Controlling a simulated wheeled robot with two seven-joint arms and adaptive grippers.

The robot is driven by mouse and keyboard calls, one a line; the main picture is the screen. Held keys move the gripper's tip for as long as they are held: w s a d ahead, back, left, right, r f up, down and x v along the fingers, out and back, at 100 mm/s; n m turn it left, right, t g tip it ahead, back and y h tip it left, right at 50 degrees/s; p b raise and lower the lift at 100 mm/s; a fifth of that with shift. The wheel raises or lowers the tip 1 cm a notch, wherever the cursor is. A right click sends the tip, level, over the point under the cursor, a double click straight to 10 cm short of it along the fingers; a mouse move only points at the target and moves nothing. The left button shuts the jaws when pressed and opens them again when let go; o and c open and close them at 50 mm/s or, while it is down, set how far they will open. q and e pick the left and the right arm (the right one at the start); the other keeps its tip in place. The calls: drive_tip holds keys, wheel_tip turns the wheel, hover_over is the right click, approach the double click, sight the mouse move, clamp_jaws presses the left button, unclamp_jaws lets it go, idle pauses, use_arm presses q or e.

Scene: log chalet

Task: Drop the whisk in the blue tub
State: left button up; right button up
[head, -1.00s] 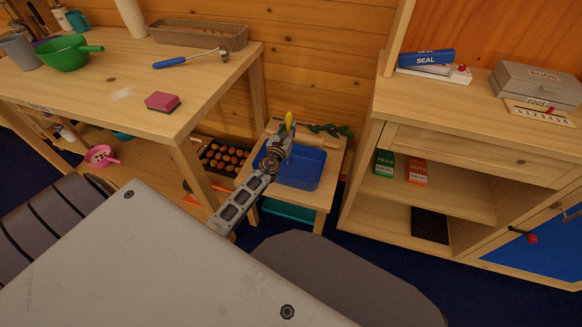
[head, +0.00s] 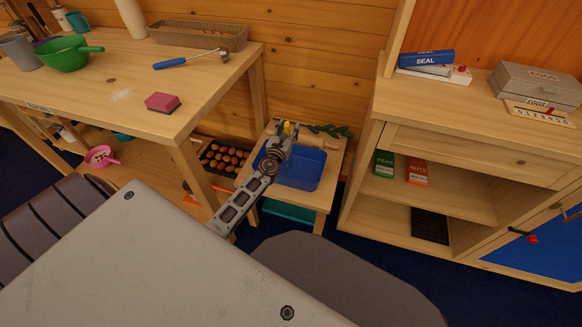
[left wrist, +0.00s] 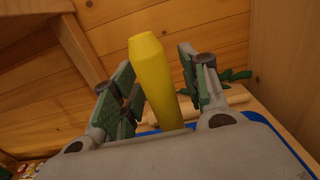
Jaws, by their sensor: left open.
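The blue tub (head: 308,172) sits on a small wooden stand low in the middle of the head view; its rim shows in the left wrist view (left wrist: 262,124). My left gripper (head: 287,132) is over the tub's left and back part and hides some of it. The whisk shows as a yellow handle (left wrist: 153,75) standing nearly upright between the fingers in the left wrist view. The fingers are open, with a gap visible on the handle's right side. The whisk's lower end is hidden behind the gripper body. My right gripper is out of view.
The stand (head: 257,182) holds a rolling pin (head: 317,142) and green leaves (head: 330,130) behind the tub. A wooden table (head: 95,85) stands at left and a shelf unit (head: 375,205) at right. A tray of eggs (head: 225,158) is left of the stand.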

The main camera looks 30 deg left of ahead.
use_arm(q)
drive_tip(key=v, duration=1.1)
drive_tip(key=shift+s, duration=0.3)
idle(1.1)
